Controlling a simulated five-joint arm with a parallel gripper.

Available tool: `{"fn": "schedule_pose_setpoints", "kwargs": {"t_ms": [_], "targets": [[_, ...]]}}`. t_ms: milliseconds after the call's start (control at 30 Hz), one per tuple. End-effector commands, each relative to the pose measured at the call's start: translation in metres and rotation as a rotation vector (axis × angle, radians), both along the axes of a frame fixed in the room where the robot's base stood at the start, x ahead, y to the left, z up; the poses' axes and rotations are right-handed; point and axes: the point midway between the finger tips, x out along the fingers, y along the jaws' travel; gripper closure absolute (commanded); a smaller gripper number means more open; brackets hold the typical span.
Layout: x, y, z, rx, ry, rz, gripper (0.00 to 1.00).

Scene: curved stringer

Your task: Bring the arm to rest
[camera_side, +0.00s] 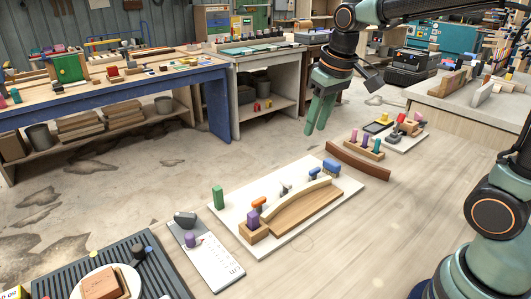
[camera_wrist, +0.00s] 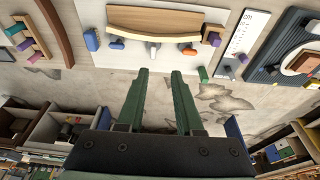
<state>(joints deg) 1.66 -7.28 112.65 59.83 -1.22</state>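My gripper (camera_side: 314,128) hangs in the air with its fingers pointing down, well above the bench and behind the white board (camera_side: 221,190). In the wrist view its two green fingers (camera_wrist: 160,78) stand apart with nothing between them. On the white board lies a wooden form (camera_side: 308,208) with a pale curved strip (camera_side: 290,202) along its edge. Blue, grey and orange pieces stand along the strip. A purple peg (camera_side: 252,218) stands in a small wooden block at the near end. The wrist view shows the wooden form (camera_wrist: 155,20) at the top.
A green block (camera_side: 218,197) stands at the board's left corner. A dark red-brown curved piece (camera_side: 358,160) and a peg rack (camera_side: 364,150) lie beyond the board. A ruled white sheet (camera_side: 215,262) and a dark ribbed tray (camera_side: 160,275) lie nearer. The air around my gripper is clear.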

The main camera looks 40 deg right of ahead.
Motion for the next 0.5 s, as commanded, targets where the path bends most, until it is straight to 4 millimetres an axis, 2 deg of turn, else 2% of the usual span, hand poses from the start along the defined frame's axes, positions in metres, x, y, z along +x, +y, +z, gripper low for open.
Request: {"fn": "schedule_pose_setpoints", "kwargs": {"t_ms": [133,300,500], "targets": [[-0.035,0.005,0.008,0.0,-0.08,0.005,0.65],[-0.069,0.008,0.004,0.001,-0.159,0.007,0.65],[-0.093,0.011,-0.005,0.004,-0.219,0.008,0.65]]}}
